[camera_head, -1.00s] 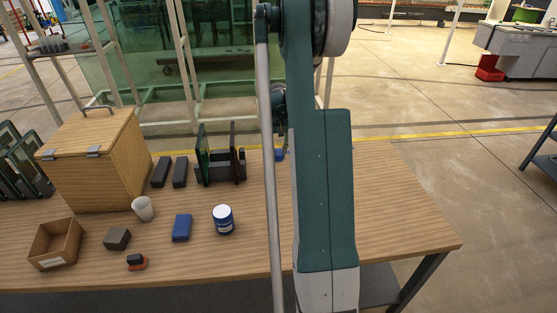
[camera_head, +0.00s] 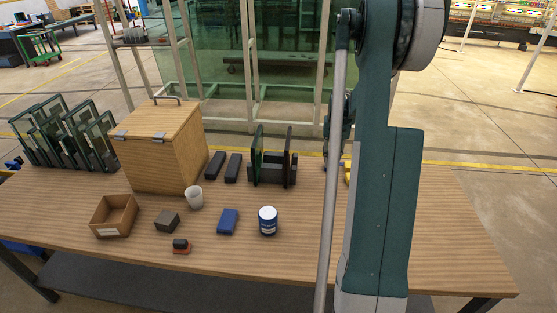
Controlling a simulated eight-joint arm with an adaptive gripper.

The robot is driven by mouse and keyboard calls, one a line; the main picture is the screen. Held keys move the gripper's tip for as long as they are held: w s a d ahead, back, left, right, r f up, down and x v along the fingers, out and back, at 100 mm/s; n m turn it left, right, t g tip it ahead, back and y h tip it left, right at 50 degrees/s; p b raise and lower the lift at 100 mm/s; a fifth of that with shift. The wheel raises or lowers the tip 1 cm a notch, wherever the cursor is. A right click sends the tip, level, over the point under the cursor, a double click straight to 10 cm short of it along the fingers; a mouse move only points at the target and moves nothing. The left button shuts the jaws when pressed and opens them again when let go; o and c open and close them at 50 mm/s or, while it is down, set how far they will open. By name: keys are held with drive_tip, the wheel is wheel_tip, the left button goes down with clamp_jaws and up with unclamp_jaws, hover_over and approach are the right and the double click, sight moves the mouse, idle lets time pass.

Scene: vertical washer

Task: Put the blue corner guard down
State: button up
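My arm stands tall on the right of the picture and covers much of the table there. My gripper (camera_head: 332,155) is a dark shape mostly behind the arm, over the far right part of the table. Its fingers are too small and hidden to show whether they are open or shut. No blue corner guard can be made out at the gripper now; the arm may hide it. A blue block (camera_head: 228,221) lies flat on the wooden table (camera_head: 290,265), left of a blue and white jar (camera_head: 268,221). I cannot tell that this block is a corner guard.
A lidded wooden box (camera_head: 155,160), glass panes in a dark rack (camera_head: 271,172), two dark blocks, a white cup (camera_head: 194,197), a cardboard tray (camera_head: 113,217), a grey block (camera_head: 167,222) and a small red-black item (camera_head: 181,246) stand around. The table's right end (camera_head: 450,240) looks bare.

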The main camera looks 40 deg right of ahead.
drive_tip(key=shift+r, duration=0.15)
wheel_tip(320, 180, up, 26)
drive_tip(key=w+a+n, duration=0.4)
drive_tip(key=w+a, duration=1)
drive_tip(key=a, duration=0.3)
drive_tip(key=w+a+n, duration=0.5)
drive_tip(key=w+a, duration=1)
drive_tip(key=a, duration=0.3)
drive_tip(key=w+a+n, duration=0.1)
drive_tip(key=w+a, duration=0.1)
drive_tip(key=a, duration=0.6)
drive_tip(key=w+a+n, duration=0.2)
drive_tip(key=a, duration=0.7)
drive_tip(key=w+a+n, duration=0.1)
drive_tip(key=w+a, duration=0.2)
drive_tip(key=a, duration=0.6)
drive_tip(key=shift+w+a+r+n+p, duration=0.1)
drive_tip(key=shift+a+r+n+p, duration=0.2)
drive_tip(key=shift+r+p, duration=0.1)
drive_tip(key=a+n, duration=0.5)
drive_tip(key=a, duration=2.1)
wheel_tip(320, 180, down, 26)
drive_tip(key=shift+s+d+f, duration=0.15)
drive_tip(key=shift+s+f, duration=0.05)
drive_tip(key=shift+s, duration=0.05)
